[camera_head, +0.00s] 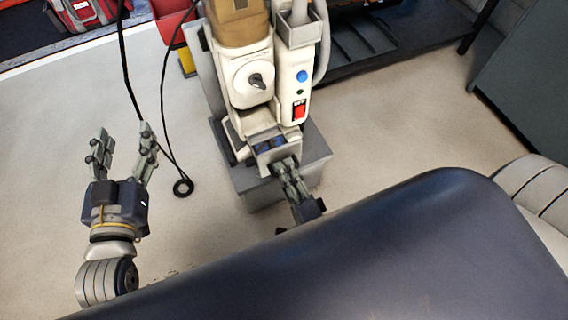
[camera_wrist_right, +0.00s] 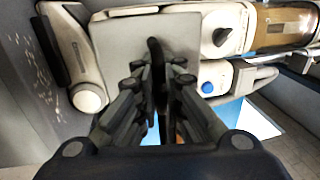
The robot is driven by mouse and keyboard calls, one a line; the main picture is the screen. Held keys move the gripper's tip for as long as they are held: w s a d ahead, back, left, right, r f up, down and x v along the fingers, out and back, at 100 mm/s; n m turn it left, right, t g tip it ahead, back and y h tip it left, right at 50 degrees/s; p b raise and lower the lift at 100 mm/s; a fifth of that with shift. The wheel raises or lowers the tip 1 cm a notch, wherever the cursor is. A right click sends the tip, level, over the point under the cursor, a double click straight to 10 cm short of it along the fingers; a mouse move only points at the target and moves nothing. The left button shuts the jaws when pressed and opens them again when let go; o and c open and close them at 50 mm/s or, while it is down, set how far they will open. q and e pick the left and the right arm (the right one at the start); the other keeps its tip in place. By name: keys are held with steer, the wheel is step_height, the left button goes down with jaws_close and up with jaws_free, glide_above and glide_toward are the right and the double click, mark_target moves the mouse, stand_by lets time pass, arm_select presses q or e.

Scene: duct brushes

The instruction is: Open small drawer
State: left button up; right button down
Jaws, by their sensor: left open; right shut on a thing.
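A cream and grey machine (camera_head: 258,75) with a dial, a blue button and a red switch stands on a grey base in the head view. A small drawer (camera_head: 265,147) is low on its front, with blue showing in it; how far it is out I cannot tell. My right gripper (camera_head: 285,168) is at the drawer's front, shut on what seems to be its handle. In the right wrist view its fingers (camera_wrist_right: 156,85) close around a dark upright piece (camera_wrist_right: 154,52) before a light grey panel (camera_wrist_right: 140,45). My left gripper (camera_head: 124,148) is open and empty, left of the machine.
A black cable (camera_head: 165,110) hangs between my left gripper and the machine, its looped end near the floor. A dark cabinet (camera_head: 530,85) stands at the right. A red bag (camera_head: 85,12) is at the back left.

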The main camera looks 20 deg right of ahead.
steer(key=shift+f, duration=0.15)
steer(key=c, duration=2)
jaws_free()
steer(key=s+f, duration=0.2)
steer(key=s, duration=1)
steer(key=shift+d, duration=0.2)
steer(key=shift+w, duration=0.1)
